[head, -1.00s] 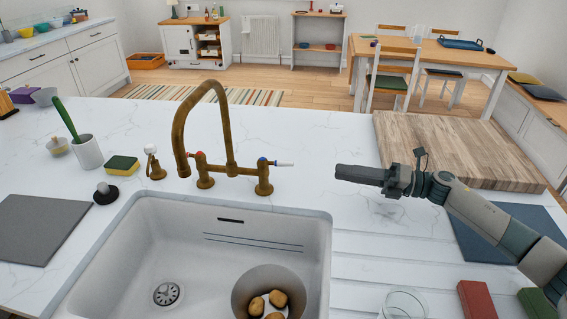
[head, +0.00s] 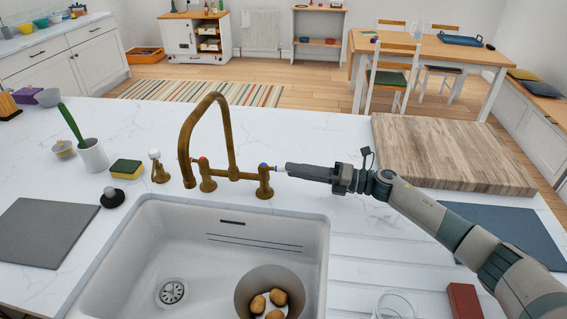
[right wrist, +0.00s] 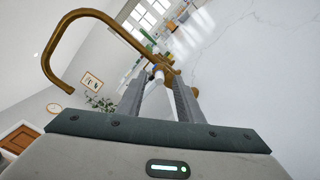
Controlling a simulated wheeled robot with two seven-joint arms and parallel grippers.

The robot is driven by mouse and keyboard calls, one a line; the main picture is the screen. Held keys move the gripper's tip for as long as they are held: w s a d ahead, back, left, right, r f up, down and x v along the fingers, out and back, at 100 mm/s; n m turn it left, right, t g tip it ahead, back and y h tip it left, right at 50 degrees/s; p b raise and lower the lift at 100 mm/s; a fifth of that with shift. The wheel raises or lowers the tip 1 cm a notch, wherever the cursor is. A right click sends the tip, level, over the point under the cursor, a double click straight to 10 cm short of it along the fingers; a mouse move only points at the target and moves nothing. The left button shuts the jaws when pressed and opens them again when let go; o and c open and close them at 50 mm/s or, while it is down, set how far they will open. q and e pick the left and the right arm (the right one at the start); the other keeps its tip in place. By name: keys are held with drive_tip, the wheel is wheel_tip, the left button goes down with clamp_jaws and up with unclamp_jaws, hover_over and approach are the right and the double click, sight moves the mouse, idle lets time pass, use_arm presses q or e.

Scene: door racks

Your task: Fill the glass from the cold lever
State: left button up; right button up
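The brass tap (head: 228,130) arches over the back of the sink. Its right valve (head: 264,183) has a blue mark and a lever pointing right; its left valve (head: 206,176) has a red mark. My right gripper (head: 290,169) is at the tip of the blue-marked lever. In the right wrist view the white lever (right wrist: 160,74) shows between the two parted fingers (right wrist: 158,98), with gaps visible. The clear glass (head: 396,305) stands on the drainer at the bottom edge, partly cut off. No water shows at the spout. My left gripper is out of view.
The white sink (head: 190,235) holds a round bowl (head: 243,292) with several potatoes. A wooden board (head: 450,150), blue mat (head: 510,232) and red block (head: 464,300) lie to the right. A sponge (head: 127,169) and brush pot (head: 93,155) stand left of the tap.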

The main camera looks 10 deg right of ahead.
sight(283, 168)
drive_tip(key=shift+p+x, duration=0.55)
drive_tip(key=shift+x, duration=1.55)
clamp_jaws()
